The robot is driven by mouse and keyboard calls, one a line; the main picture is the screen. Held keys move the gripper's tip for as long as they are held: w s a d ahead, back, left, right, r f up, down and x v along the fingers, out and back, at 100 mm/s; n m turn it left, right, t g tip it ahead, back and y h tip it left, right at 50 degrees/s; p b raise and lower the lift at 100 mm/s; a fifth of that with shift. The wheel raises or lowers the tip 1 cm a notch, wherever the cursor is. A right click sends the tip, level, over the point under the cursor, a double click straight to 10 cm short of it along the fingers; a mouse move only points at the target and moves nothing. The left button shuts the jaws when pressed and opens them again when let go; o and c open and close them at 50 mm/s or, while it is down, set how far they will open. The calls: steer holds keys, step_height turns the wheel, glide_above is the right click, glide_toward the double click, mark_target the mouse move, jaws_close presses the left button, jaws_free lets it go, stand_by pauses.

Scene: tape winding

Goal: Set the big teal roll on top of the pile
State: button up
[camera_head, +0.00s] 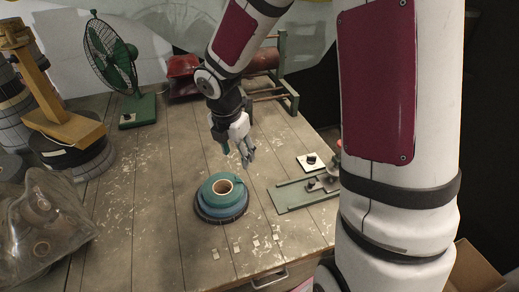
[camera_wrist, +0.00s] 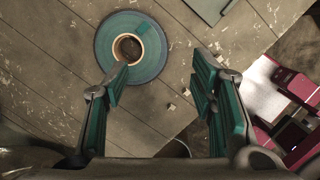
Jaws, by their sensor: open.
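A teal roll (camera_head: 223,188) with a tan core lies flat on top of a stack on the wooden table. Below it shows a wider blue-teal layer (camera_head: 222,210), with a dark layer at the bottom. In the wrist view the teal roll (camera_wrist: 127,28) is seen from above near the top left, centred on the wider disc. My gripper (camera_head: 244,152) is above the table, up and to the right of the pile, apart from it. In the wrist view its teal-padded fingers (camera_wrist: 160,95) are spread with nothing between them.
A green fan (camera_head: 110,55) stands at the back left, beside a yellow-brown stand (camera_head: 70,128). A clear crumpled bag (camera_head: 45,225) lies at the left. A green metal fixture (camera_head: 300,193) lies right of the pile. Small pale pieces (camera_head: 237,247) lie near the front edge.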

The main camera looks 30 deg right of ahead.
steer(key=s+a+r+m+t+y, duration=0.1)
steer(key=s+r+m+t, duration=0.1)
steer(key=s+r+m, duration=0.7)
steer(key=s+a+r+m+t, duration=0.2)
steer(key=s+r+m, duration=0.8)
steer(key=s+m, duration=0.2)
steer(key=m, duration=0.2)
steer(key=shift+r+m+y, duration=0.3)
steer(key=shift+y, duration=0.1)
steer(key=shift+s+a, duration=0.1)
